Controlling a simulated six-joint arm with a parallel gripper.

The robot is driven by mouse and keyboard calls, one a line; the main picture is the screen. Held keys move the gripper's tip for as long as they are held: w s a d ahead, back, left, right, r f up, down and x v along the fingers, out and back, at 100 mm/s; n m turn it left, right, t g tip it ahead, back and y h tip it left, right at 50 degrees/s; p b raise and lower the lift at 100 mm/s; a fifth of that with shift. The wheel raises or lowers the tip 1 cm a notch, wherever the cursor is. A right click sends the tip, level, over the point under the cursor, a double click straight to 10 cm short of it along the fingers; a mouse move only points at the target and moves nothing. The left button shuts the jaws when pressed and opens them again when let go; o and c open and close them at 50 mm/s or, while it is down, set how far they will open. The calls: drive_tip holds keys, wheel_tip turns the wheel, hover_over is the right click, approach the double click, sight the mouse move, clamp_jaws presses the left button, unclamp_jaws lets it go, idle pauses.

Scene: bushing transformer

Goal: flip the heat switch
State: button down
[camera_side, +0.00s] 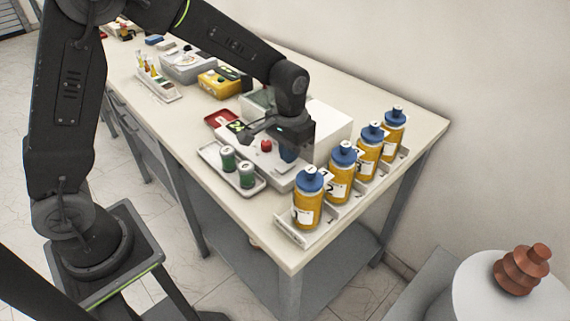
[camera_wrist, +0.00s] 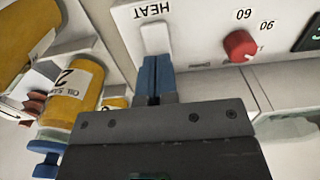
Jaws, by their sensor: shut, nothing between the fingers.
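The heat switch (camera_wrist: 155,38) is a small white rocker beside the printed word HEAT on the white panel in the wrist view. The fingertips of my gripper (camera_wrist: 157,62) are blue, shut together and empty. They are right at the switch's near end; I cannot tell whether they touch it. In the side view my gripper (camera_side: 288,153) points down over the front panel of the white machine (camera_side: 325,125). The switch is hidden there behind the gripper.
A red knob (camera_wrist: 240,46) sits on the panel beside the switch; it also shows in the side view (camera_side: 266,145). Several orange bottles with blue caps (camera_side: 341,172) stand in a rack to the right. A tray (camera_side: 255,186) with two green-and-white jars (camera_side: 246,175) lies in front.

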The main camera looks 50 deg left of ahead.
drive_tip(key=shift+r, duration=2.95)
drive_tip(key=shift+r, duration=0.15)
drive_tip(key=s+a+r+t, duration=0.2)
drive_tip(key=s+r, duration=0.2)
drive_tip(key=s, duration=0.6)
drive_tip(key=s+a+r+t, duration=0.2)
drive_tip(key=s+r+t, duration=0.1)
drive_tip(key=s, duration=0.7)
drive_tip(key=shift+s+a+r+t, duration=0.3)
drive_tip(key=shift+a+r, duration=0.1)
drive_tip(key=shift+r, duration=0.45)
